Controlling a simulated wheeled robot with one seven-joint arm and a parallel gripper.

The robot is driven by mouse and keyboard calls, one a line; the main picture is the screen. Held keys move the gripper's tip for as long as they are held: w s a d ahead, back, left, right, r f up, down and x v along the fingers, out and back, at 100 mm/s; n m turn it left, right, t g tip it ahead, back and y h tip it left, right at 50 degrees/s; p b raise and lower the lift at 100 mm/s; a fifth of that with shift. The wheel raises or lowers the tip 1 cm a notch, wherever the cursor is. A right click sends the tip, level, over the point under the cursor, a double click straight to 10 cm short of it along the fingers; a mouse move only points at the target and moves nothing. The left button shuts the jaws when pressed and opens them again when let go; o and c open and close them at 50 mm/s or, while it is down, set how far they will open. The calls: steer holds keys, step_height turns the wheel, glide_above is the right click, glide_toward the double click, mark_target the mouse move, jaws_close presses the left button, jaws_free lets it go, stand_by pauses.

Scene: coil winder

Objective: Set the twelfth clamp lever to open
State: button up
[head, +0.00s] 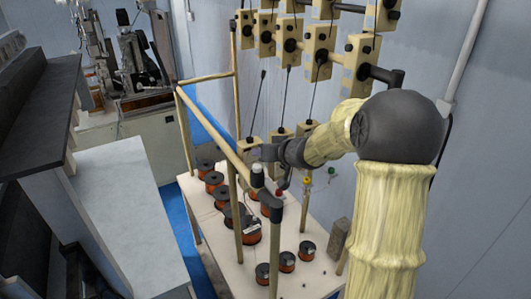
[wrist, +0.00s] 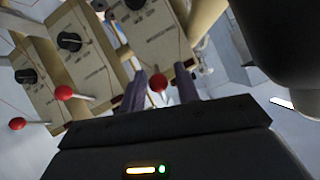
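In the wrist view several beige clamp boxes with black knobs stand in a slanting row. Red ball-ended levers stick out from them: one at the far left (wrist: 17,124), one beside it (wrist: 64,92), and one (wrist: 158,83) between my fingers. My gripper (wrist: 161,90) is open, with a dark finger on each side of that third ball and gaps showing. I cannot tell whether either finger touches it. No clamp numbers are readable, so I cannot tell which lever is the twelfth. In the head view my gripper (head: 272,152) is by the lower boxes, which my arm partly hides.
Upper rows of beige boxes (head: 318,45) with black knobs and thin rods hang above my gripper. A wooden frame rail (head: 212,125) runs close on the left. Below, copper wire spools (head: 205,168) stand on a pale table (head: 222,245). A grey wall is behind.

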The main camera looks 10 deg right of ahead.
steer(key=shift+o, duration=0.2)
steer(key=shift+s, duration=0.15)
steer(key=shift+s+d+r, duration=0.25)
steer(key=shift+s+d, duration=0.1)
steer(key=shift+s, duration=0.05)
steer(key=v, duration=1.6)
